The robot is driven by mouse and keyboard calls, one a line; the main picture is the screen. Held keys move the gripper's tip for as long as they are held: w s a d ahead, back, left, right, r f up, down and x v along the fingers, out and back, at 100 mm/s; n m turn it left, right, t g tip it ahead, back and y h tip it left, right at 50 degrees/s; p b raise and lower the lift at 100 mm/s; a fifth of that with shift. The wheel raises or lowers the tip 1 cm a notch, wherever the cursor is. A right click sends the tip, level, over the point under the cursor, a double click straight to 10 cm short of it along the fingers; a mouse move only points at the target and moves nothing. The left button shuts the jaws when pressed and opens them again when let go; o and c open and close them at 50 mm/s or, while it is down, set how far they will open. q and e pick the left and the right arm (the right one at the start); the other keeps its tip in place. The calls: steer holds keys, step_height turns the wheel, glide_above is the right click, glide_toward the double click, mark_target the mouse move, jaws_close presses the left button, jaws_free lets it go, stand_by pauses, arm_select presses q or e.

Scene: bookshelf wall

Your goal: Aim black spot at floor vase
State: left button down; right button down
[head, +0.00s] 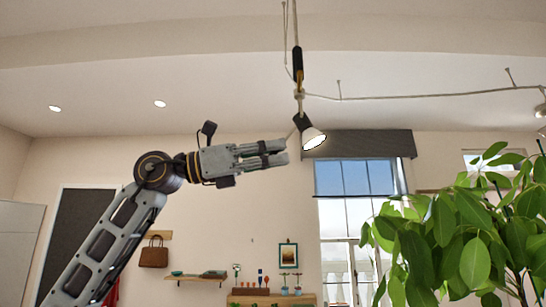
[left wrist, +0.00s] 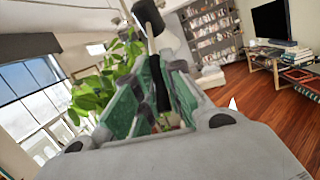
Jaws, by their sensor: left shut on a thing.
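The black spot (head: 313,138) hangs from the ceiling track, its lit white face tilted down and to the right in the head view. My left gripper (head: 285,152) reaches up from the left, its fingertips at the lamp's left side. In the left wrist view, a black part of the spot (left wrist: 158,85) runs between the green finger pads of the left gripper (left wrist: 155,100), which is shut on it. The fingers partly hide it there. I cannot make out a floor vase in either view. My right gripper is not in view.
A large leafy plant (head: 460,240) fills the right of the head view; its pot is out of sight. The thin track rail (head: 420,97) runs right from the lamp's mount. A window (head: 355,190) with a dark blind stands behind. A bookshelf (left wrist: 212,40) and wooden floor (left wrist: 265,95) show beyond the fingers.

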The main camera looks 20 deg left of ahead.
arm_select(q)
steer(key=c, duration=1.5)
jaws_free()
steer(key=shift+s, duration=0.1)
steer(key=shift+a, duration=0.1)
steer(key=v, duration=1.2)
steer(key=shift+r, duration=0.1)
